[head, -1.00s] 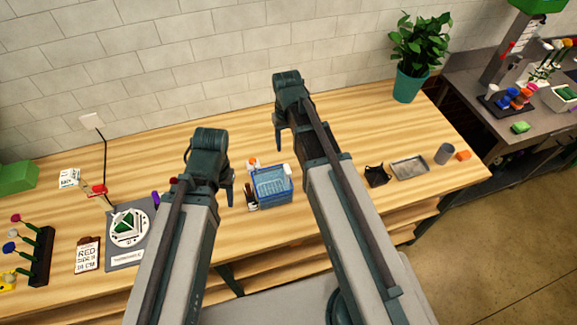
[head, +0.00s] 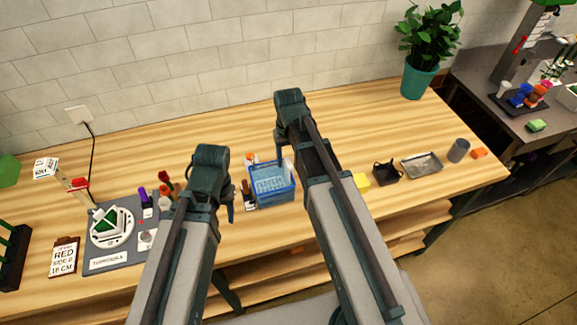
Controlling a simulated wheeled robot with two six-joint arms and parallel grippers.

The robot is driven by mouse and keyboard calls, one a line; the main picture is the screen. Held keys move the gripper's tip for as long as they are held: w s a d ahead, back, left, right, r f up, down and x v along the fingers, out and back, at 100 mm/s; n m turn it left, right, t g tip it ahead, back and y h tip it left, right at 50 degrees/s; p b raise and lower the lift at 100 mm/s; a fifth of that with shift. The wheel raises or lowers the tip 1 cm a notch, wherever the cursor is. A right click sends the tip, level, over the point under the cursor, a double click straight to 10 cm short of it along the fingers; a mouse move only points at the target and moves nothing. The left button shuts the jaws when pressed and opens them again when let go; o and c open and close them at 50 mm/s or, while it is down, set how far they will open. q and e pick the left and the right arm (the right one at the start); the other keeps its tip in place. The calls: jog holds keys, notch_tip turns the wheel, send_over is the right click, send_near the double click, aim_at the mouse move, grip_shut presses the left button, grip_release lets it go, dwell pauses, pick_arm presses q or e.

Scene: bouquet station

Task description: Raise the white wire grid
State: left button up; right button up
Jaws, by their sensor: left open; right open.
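A round white turntable (head: 111,228) sits on a grey mat at the left of the table, with a green block (head: 110,221) framed by thin white lines on it. These lines may be the white wire grid; I cannot tell for sure. A blue basket (head: 272,200) stands mid-table, with a pale blue, grid-like surface inside. My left gripper (head: 231,207) is open and empty, just left of the basket in the picture. My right gripper (head: 280,142) is open and empty, above and behind the basket in the picture; its far finger is hidden.
Bottles (head: 165,192) stand beside the grey mat (head: 98,262). A yellow block (head: 361,181), a black holder (head: 387,173), a metal tray (head: 422,165) and a grey cup (head: 459,150) stand right. The back of the table is mostly clear.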

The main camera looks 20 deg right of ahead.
jog(key=shift+f, duration=0.3)
grip_shut()
dwell(1.3)
